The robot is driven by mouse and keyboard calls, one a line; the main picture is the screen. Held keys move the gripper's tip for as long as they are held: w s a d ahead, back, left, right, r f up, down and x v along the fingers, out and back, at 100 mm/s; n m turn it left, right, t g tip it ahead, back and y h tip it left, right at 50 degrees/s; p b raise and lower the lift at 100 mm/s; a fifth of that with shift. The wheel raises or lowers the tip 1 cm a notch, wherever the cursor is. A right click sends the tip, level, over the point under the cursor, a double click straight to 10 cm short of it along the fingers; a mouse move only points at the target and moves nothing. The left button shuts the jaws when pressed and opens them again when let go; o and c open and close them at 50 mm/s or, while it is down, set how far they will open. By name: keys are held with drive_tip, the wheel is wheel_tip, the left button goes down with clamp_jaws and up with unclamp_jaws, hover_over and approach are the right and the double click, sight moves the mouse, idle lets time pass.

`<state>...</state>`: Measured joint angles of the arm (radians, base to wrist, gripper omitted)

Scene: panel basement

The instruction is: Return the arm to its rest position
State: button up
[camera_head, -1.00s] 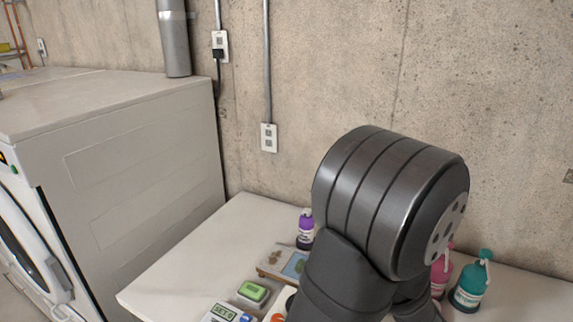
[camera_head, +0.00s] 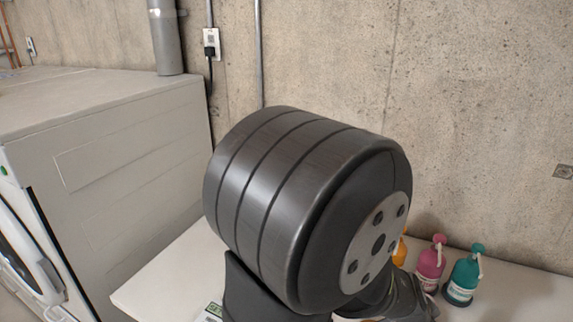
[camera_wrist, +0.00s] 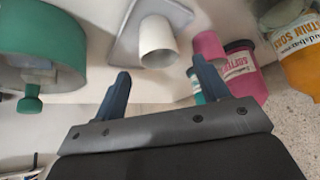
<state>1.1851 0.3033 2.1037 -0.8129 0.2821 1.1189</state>
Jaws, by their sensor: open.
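My gripper (camera_wrist: 158,88) shows in the wrist view with its two blue-grey fingers spread apart. It is open and nothing is between the fingers. A white cylindrical thing (camera_wrist: 158,42) stands beyond the fingertips in that view. In the head view my dark arm joint fills the middle of the picture. It hides much of the white table (camera_head: 168,262), and my fingertips cannot be made out there.
A pink bottle (camera_head: 430,264) and a teal bottle (camera_head: 463,275) stand at the table's right, near the concrete wall (camera_head: 480,110). A white washer (camera_head: 110,150) stands at the left. The wrist view shows a large green object (camera_wrist: 45,35) and an orange container (camera_wrist: 300,50).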

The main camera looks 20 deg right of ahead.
drive_tip(key=v, duration=0.5)
drive_tip(key=x, duration=1.1)
drive_tip(key=shift+d+f, duration=0.15)
drive_tip(key=shift+f, duration=0.15)
drive_tip(key=shift+r, duration=2.5)
wheel_tip(320, 180, up, 6)
drive_tip(key=s+d, duration=0.8)
drive_tip(key=shift+s+d+f, duration=0.15)
drive_tip(key=shift+s+f, duration=0.05)
drive_tip(key=shift+f, duration=0.1)
